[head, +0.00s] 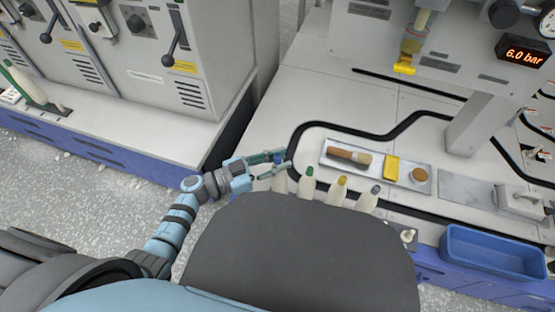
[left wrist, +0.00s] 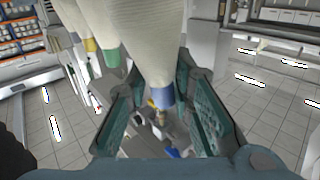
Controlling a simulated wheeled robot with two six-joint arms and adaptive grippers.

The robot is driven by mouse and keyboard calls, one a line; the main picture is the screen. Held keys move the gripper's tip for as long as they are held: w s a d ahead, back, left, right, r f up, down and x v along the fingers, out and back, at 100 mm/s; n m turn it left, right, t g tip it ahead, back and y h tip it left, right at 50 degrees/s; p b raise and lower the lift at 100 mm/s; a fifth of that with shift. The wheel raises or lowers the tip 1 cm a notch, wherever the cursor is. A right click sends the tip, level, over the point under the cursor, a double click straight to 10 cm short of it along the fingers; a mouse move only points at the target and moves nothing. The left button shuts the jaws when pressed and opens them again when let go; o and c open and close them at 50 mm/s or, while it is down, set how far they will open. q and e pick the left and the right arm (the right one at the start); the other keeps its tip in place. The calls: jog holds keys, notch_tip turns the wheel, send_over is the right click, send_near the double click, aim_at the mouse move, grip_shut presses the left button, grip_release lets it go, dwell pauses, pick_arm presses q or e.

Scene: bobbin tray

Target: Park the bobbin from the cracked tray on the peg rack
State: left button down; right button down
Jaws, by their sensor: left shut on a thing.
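My left gripper (head: 277,160) is shut on the blue-tipped end of a cream cone-shaped bobbin (head: 279,183). In the left wrist view, this bobbin's blue tip (left wrist: 161,96) sits between the two teal fingers (left wrist: 165,112), with its cream body rising above. Beside it stand similar bobbins with a green tip (head: 307,187), a yellow tip (head: 338,188) and a grey-blue tip (head: 368,198), their lower ends hidden by my body. I cannot make out the cracked tray or the peg rack with certainty. My right gripper is not visible.
A pale tray (head: 411,178) with a brush (head: 348,155), a yellow block (head: 392,167) and a round brown item (head: 419,175) lies beyond the bobbins. A blue bin (head: 500,256) is at right.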

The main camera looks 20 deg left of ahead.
pick_arm(q)
jog(key=shift+w+a, duration=0.1)
jog(key=shift+w+a+b, duration=0.3)
jog(key=shift+w, duration=0.15)
jog(key=shift+w+a, duration=0.45)
jog(key=shift+w, duration=0.05)
jog(key=shift+w+a+b, duration=0.85)
jog(key=shift+w+b, duration=0.1)
jog(key=shift+w, duration=0.15)
jog(key=shift+s, duration=0.1)
